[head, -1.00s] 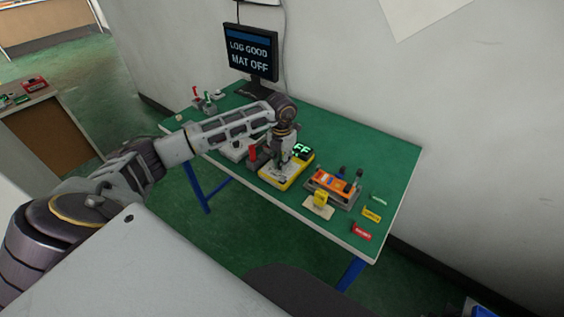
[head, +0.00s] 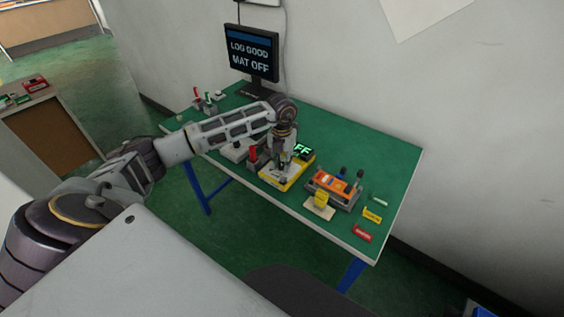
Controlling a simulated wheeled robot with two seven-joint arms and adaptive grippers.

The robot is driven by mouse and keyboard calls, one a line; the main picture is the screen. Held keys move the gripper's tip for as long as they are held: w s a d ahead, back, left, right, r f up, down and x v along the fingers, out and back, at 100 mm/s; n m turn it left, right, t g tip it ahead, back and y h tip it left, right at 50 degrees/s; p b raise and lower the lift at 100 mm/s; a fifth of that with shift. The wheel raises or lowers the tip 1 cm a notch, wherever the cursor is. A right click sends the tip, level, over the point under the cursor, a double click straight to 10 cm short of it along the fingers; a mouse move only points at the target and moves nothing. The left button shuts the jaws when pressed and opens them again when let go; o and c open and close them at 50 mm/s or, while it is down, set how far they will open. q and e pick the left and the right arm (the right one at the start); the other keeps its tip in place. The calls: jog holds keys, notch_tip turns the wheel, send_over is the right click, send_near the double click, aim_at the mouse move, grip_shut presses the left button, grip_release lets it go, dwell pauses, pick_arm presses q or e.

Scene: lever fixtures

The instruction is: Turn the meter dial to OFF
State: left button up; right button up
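The yellow-edged meter (head: 294,181) lies on the green table. Its dark display (head: 304,150) shows green letters, of which "FF" can be read; the rest is behind my gripper. My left gripper (head: 284,176) points down over the meter's face, at the dial's area. The dial itself is hidden by the gripper, and I cannot tell whether the fingers are open or closed on it. My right gripper is not in view.
A monitor (head: 251,54) reads "LOG GOOD MAT OFF". An orange device (head: 332,185) in a grey cradle and a yellow block on a pale base (head: 320,206) are right of the meter. A red-handled fixture (head: 253,155) stands close left.

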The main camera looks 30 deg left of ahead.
pick_arm(q)
jog(key=shift+o, duration=0.8)
notch_tip(320, 180, up, 12)
dwell(0.3)
dwell(0.5)
